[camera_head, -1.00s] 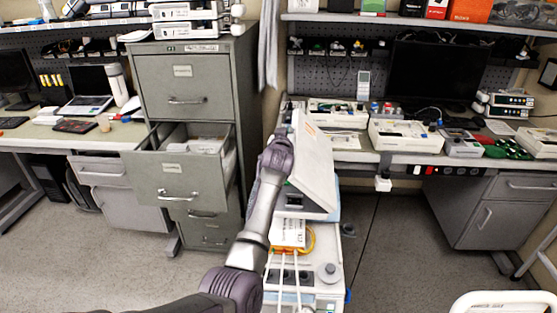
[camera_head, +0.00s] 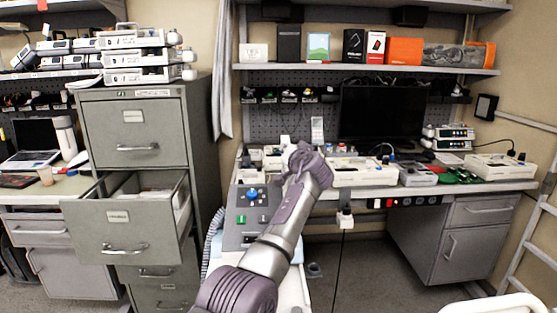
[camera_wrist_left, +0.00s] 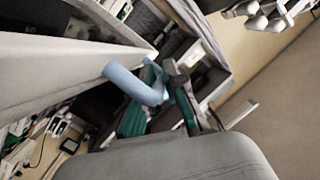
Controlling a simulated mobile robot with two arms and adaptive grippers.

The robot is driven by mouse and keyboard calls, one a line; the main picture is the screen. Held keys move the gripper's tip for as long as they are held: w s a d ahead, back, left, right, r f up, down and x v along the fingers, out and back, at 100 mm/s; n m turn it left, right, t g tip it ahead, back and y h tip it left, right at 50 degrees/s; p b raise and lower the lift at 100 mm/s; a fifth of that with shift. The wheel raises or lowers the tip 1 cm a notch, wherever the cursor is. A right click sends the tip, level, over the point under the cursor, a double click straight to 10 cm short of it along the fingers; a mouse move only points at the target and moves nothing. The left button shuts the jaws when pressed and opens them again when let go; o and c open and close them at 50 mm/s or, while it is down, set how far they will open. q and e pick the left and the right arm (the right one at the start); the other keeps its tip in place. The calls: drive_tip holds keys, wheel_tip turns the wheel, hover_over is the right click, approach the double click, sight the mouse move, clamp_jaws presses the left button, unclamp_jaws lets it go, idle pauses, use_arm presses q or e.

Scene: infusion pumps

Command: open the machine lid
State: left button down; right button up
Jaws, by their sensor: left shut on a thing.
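The machine (camera_head: 246,214) stands at the lower middle of the head view. Its grey panel with a blue knob and a green button shows left of my left arm. The lid is hard to pick out in the head view, largely behind my arm. In the left wrist view, a large pale panel (camera_wrist_left: 50,58), apparently the lid, slants across the upper left, with a light-blue handle (camera_wrist_left: 128,80) at its edge. My left gripper (camera_wrist_left: 158,103) is shut on this handle, its teal-padded fingers on either side. In the head view, the left gripper's fingertips are hidden beyond the wrist.
A filing cabinet (camera_head: 137,125) with an open drawer (camera_head: 118,219) stands left of the machine. A workbench (camera_head: 420,188) with several devices and a dark monitor (camera_head: 382,118) is behind it. A white chair back (camera_head: 497,305) shows at the lower right.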

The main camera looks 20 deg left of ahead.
use_arm(q)
drive_tip(key=shift+w+d, duration=0.1)
drive_tip(key=shift+d, duration=0.2)
use_arm(e)
drive_tip(key=shift+s+d+f, duration=0.1)
drive_tip(key=shift+d+f, duration=0.1)
drive_tip(key=shift+d, duration=0.05)
use_arm(q)
drive_tip(key=c, duration=1.5)
unclamp_jaws()
drive_tip(key=shift+f, duration=0.1)
drive_tip(key=shift+d, duration=0.1)
use_arm(e)
drive_tip(key=shift+s, duration=0.1)
use_arm(q)
drive_tip(key=v, duration=1.2)
